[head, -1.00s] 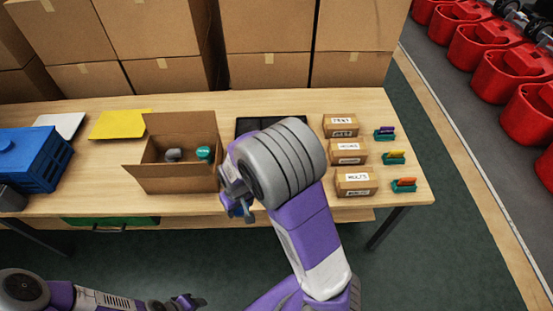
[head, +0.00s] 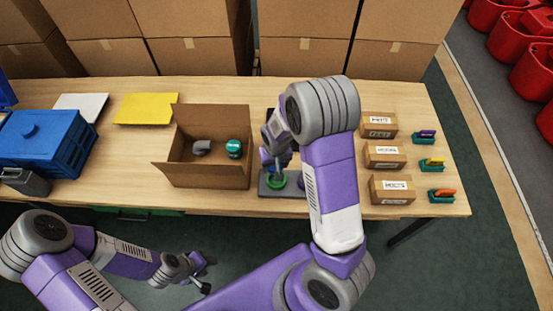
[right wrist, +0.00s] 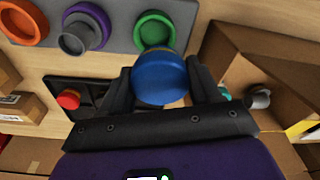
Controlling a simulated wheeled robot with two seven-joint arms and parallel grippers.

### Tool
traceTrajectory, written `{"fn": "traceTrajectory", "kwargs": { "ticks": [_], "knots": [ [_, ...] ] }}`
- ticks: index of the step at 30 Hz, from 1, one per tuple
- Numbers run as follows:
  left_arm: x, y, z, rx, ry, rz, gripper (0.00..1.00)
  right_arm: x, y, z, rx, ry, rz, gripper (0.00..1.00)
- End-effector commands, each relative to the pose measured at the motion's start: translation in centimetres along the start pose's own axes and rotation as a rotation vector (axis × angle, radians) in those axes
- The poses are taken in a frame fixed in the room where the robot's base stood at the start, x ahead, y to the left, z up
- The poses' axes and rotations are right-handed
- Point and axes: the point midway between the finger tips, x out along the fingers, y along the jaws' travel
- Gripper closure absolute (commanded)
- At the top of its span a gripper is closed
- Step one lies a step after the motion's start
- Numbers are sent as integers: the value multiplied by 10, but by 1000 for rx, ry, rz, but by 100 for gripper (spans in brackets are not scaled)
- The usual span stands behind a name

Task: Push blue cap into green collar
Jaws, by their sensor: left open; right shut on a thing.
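The blue cap (right wrist: 160,82) is between the fingers of my right gripper (right wrist: 160,70), which is shut on it. The green collar (right wrist: 155,31) is a ring on a grey plate (right wrist: 118,14), just beyond the cap in the right wrist view. Cap and collar look apart; the height between them is hard to tell. In the head view the green collar (head: 277,181) shows below my right gripper (head: 274,158), whose arm hides much of the plate. My left gripper (head: 203,274) is open and empty in front of the table.
The plate also carries an orange collar (right wrist: 22,22) and a purple collar (right wrist: 88,26) with a grey part in it. A black tray (right wrist: 95,88) holds a red cap (right wrist: 68,99). An open cardboard box (head: 210,175) stands left of the plate, small labelled boxes (head: 384,156) right.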

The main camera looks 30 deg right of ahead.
Motion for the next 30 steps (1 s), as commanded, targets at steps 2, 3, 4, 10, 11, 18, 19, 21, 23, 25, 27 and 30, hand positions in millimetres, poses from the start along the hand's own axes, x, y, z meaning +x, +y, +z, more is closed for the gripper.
{"fn": "traceTrajectory", "kwargs": {
  "ticks": [2,3,4,10,11,18,19,21,23,25,27,30],
  "knots": [
    [-2,1,0,0,1,0,57,2,6,-2,21,0,1,66],
    [-2,1,0,0,1,0,57,4,8,-3,28,0,0,66],
    [-2,1,0,0,1,0,57,5,9,-3,30,1,0,66],
    [5,-2,-1,0,1,0,57,13,9,-2,31,2,1,66],
    [6,-2,-1,0,1,0,57,15,9,-2,31,2,1,66],
    [23,-9,-2,0,1,0,57,36,9,0,31,2,1,66],
    [26,-10,-2,0,1,0,57,40,9,1,31,2,1,66],
    [31,-12,-2,0,1,0,57,47,9,2,31,2,1,66],
    [35,-13,-2,0,1,0,57,52,9,2,31,2,1,66],
    [39,-15,-2,0,1,0,57,58,9,3,31,1,1,66],
    [42,-16,-2,0,1,0,57,61,9,4,31,1,1,66],
    [44,-16,-2,0,1,0,57,64,9,4,31,2,1,66]
  ]
}}
